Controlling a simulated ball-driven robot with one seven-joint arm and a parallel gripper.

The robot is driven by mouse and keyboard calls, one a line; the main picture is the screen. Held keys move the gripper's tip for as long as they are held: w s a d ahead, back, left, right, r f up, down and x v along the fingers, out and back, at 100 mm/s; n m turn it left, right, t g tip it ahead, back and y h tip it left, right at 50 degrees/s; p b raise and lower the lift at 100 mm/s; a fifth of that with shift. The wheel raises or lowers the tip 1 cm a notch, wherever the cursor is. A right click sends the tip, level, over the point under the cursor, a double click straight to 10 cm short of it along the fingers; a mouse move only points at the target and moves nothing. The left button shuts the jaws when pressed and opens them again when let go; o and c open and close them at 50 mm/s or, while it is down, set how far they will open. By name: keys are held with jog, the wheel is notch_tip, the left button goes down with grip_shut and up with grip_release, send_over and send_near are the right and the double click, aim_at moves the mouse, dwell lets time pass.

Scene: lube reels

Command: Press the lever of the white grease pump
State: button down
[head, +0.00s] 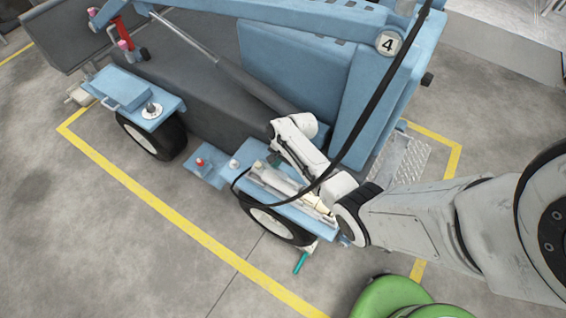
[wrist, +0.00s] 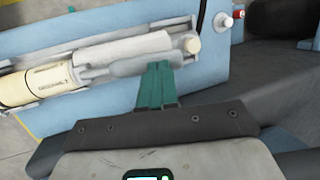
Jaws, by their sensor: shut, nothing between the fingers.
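The white grease pump (wrist: 35,87) lies along a blue surface in the wrist view, a cream cylinder with dark lettering. A white tube (wrist: 118,46) and a grey rounded bar (wrist: 135,65), which looks like its lever, run alongside to a round cream end (wrist: 192,44). In the head view the pump (head: 275,180) sits on the blue fender above a wheel, partly covered by my arm and a black hose. My gripper (wrist: 158,70) has its teal fingers shut and empty. Their tips overlap the grey bar in the picture; contact cannot be told.
The black hose (head: 362,140) crosses in front of the blue machine (head: 290,60). A red-topped fitting (head: 200,162) and a white knob (head: 234,163) stand left of the pump. A teal bar (head: 300,262) projects below the wheel. A green round object (head: 395,297) stands at the bottom.

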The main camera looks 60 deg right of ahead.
jog(key=w+f+g+b, duration=0.1)
jog(key=b, duration=0.1)
jog(key=f+g+b, duration=0.2)
jog(key=shift+w, duration=0.35)
jog(key=shift+a+f+b, duration=0.1)
jog(key=shift+f+b, duration=0.1)
jog(key=shift+b, duration=0.15)
jog(key=shift+g, duration=0.3)
jog(key=shift+s+f, duration=0.1)
jog(key=shift+f, duration=0.05)
jog(key=shift+r+p, duration=0.45)
jog(key=shift+r, duration=0.05)
jog(key=p+v, duration=0.4)
jog(key=v, duration=0.9)
jog(key=shift+r, duration=0.35)
